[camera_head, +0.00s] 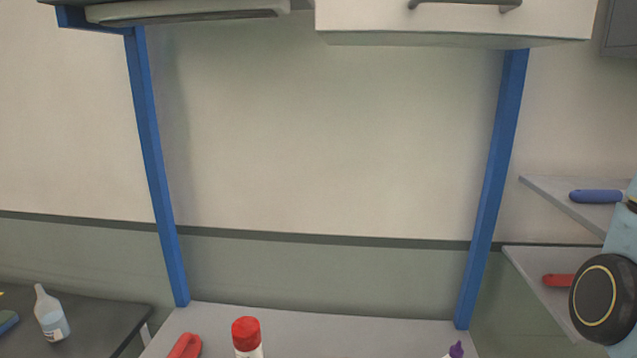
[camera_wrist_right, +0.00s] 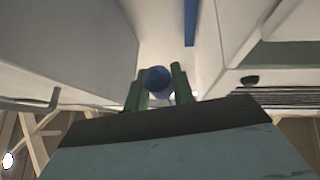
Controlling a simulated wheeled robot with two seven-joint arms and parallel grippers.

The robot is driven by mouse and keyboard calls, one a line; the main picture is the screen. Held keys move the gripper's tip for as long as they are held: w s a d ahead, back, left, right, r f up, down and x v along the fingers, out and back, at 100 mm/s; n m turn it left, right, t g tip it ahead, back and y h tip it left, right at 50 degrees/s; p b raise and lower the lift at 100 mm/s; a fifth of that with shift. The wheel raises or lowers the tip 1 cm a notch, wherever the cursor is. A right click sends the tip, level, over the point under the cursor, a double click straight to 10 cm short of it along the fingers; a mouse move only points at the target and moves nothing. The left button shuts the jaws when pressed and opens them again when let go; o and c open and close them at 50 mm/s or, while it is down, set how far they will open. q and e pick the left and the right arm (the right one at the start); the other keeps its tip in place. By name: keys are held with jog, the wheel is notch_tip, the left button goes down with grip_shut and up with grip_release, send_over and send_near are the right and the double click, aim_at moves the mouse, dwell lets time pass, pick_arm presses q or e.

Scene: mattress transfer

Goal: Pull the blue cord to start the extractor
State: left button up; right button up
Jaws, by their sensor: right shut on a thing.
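In the right wrist view, my right gripper (camera_wrist_right: 160,84) points up between pale cabinet faces, its two dark green fingers shut on a round blue knob (camera_wrist_right: 158,77), which looks like the end of the blue cord. The cord above the knob cannot be made out. In the head view the right gripper and the knob are out of the picture; only part of my right arm shows at the right edge. My left gripper is in neither view. A pale hood-like unit (camera_head: 190,9) at the top left of the head view may be the extractor; I cannot tell.
Blue posts (camera_head: 155,160) (camera_head: 492,190) frame the bare wall above a light worktop (camera_head: 320,330) holding a red-capped bottle (camera_head: 246,336). A white cabinet (camera_head: 450,24) hangs above. Shelves (camera_head: 560,192) with tools are close to my right arm. A clear bottle (camera_head: 50,314) stands on a dark table.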

jog(key=shift+f, duration=0.15)
jog(key=shift+f+b, duration=0.4)
jog(key=shift+b, duration=0.05)
jog(key=o, duration=0.8)
jog(key=b+v, duration=0.6)
jog(key=v, duration=0.7)
jog(key=shift+s+f, duration=0.1)
jog(key=shift+s, duration=0.05)
